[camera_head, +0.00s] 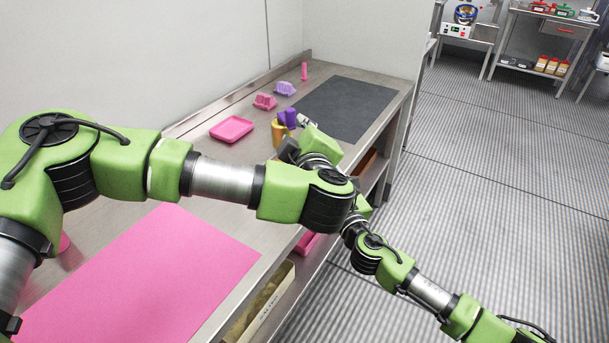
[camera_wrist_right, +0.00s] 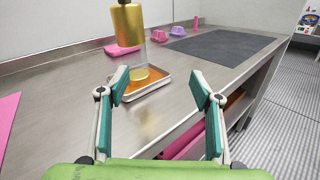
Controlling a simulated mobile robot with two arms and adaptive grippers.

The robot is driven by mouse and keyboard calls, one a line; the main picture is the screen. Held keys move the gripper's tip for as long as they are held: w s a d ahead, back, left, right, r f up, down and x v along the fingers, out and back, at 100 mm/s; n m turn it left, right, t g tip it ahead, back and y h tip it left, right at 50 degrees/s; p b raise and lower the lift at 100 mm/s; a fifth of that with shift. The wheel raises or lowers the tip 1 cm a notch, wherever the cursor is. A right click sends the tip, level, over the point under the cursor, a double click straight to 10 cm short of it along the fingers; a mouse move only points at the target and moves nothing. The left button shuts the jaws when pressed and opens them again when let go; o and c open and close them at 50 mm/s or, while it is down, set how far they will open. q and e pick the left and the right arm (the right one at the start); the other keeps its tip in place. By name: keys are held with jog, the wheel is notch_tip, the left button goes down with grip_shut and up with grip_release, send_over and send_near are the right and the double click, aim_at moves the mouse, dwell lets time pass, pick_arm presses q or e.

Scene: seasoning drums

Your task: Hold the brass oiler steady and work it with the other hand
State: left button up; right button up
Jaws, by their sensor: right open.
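The brass oiler (camera_head: 277,134) stands out beside the purple finger pads (camera_head: 289,117) of my left gripper, which appear closed around its upper part. In the right wrist view the oiler (camera_wrist_right: 127,24) is upright, with its top cut off by the frame. Its lower end is above a shallow tray (camera_wrist_right: 158,86) of amber liquid, with a clear part and a brass disc (camera_wrist_right: 146,74) below. My right gripper (camera_wrist_right: 165,85) is open and empty, its teal pads apart, short of the tray. In the head view it is hidden behind my left arm.
A pink mat (camera_head: 150,275) covers the near counter. A pink tray (camera_head: 231,129), pink block (camera_head: 265,102), lilac block (camera_head: 285,88) and pink cylinder (camera_head: 304,71) stand along the back. A dark mat (camera_head: 350,105) lies clear at the far end. Shelves lie below the counter's front edge.

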jog(key=a, duration=0.1)
jog(key=a+r+n+y, duration=0.1)
jog(key=s+a+n, duration=0.1)
jog(key=shift+s+a+r+y, duration=0.1)
jog(key=shift+a+r+y, duration=0.1)
jog(key=shift+y, duration=0.1)
jog(key=shift+a+n, duration=0.3)
jog(key=shift+a, duration=0.05)
jog(key=shift+a+r, duration=0.1)
jog(key=shift+a, duration=0.05)
jog(key=x, duration=1)
jog(key=shift+w+a, duration=0.15)
jog(key=shift+w, duration=0.15)
jog(key=shift+x, duration=1.1)
jog(key=shift+w+a+f, duration=0.1)
jog(key=shift+w+f, duration=0.1)
jog(key=shift+w, duration=0.05)
